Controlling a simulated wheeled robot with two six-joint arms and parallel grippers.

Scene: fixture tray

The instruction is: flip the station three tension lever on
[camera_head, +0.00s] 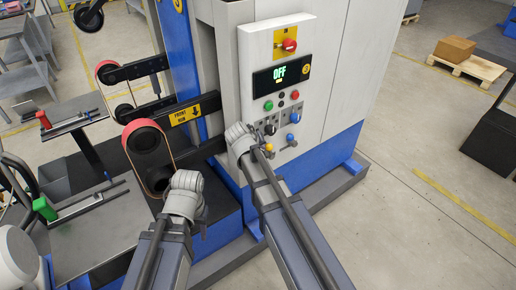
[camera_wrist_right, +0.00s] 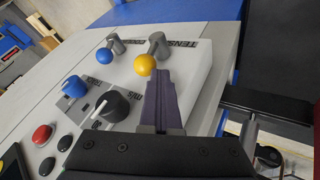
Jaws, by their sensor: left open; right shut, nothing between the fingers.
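The tension lever has a yellow ball (camera_wrist_right: 145,65) on a grey stem beside lettering that reads "TENS". In the head view the yellow ball (camera_head: 268,147) is low on the station three panel (camera_head: 252,100). My right gripper (camera_wrist_right: 158,82) is shut and empty, its fingertips right by the yellow ball; I cannot tell whether they touch. In the head view my right gripper (camera_head: 240,138) is in front of the panel's lower left. The panel display (camera_head: 281,75) reads "OFF". My left gripper (camera_head: 187,182) is open and empty, left of the panel, its fingertips unclear.
A blue-balled lever (camera_wrist_right: 104,55) stands beside the yellow one. A blue knob (camera_wrist_right: 74,87), a black knob (camera_wrist_right: 116,104) and a red button (camera_wrist_right: 42,134) are close by. A belt roller (camera_head: 148,148) is near my left gripper.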

